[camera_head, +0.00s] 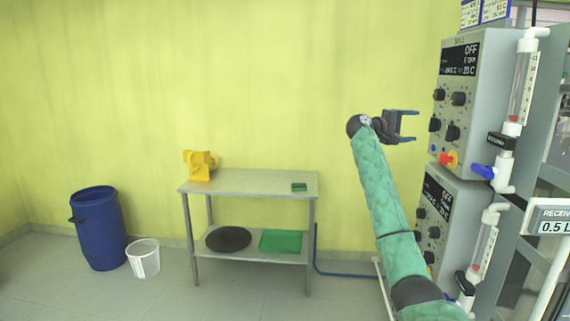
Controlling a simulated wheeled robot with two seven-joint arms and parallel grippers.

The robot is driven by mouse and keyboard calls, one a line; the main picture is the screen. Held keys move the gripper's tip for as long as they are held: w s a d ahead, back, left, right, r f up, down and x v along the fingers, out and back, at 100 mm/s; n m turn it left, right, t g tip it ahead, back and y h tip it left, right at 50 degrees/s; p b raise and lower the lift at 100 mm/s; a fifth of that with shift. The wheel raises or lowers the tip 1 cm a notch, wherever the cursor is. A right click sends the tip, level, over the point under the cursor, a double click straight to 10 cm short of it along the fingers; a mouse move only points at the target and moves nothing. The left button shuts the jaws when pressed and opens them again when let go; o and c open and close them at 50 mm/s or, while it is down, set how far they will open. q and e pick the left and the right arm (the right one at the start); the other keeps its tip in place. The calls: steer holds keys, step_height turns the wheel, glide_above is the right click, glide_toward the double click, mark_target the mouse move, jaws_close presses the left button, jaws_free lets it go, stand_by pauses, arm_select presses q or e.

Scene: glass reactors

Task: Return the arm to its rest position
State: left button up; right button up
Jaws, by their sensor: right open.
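My right arm (382,195), in a green quilted sleeve, reaches up from the lower right of the head view. My right gripper (412,126) is at its end, open and empty, with its fingers pointing right toward the upper grey control box (462,130). A gap shows between the fingertips and the box front. The box has black knobs, a red and yellow switch (449,159) and a display reading OFF. My left gripper is not in view.
A lower control box (433,215) and flowmeter tubes (521,95) stand at the right, close to my arm. A metal table (250,183) with a yellow object (200,164) stands by the wall. A blue barrel (98,228) and white bucket (143,258) are left.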

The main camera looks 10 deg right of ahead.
steer(key=s+a+r+m+t+y, duration=0.2)
steer(key=a+t+y, duration=0.15)
steer(key=a, duration=0.25)
steer(key=s+a+r+m+t+y, duration=0.2)
steer(key=s+a+t+y, duration=0.15)
steer(key=a, duration=0.25)
steer(key=s+a+f+n+y, duration=0.1)
steer(key=s+a+f+y, duration=0.2)
steer(key=s+a+f, duration=0.6)
steer(key=s+a+f+n+t+y, duration=0.1)
steer(key=s+a+f+n+y, duration=0.2)
steer(key=f, duration=1.1)
steer(key=s+a+f+y, duration=0.4)
steer(key=s+a+f, duration=0.3)
steer(key=f, duration=0.4)
steer(key=s+a+f+g, duration=0.2)
steer(key=s+f+g, duration=0.1)
steer(key=s+f, duration=0.9)
steer(key=s+a+f+g+y, duration=0.1)
steer(key=s+a+f+g, duration=0.1)
steer(key=s+f, duration=1)
steer(key=s+a+f+g+y, duration=0.1)
steer(key=s+f+g, duration=0.3)
steer(key=s+f, duration=0.9)
steer(key=s+a, duration=0.1)
steer(key=s, duration=0.5)
steer(key=shift+a, duration=0.3)
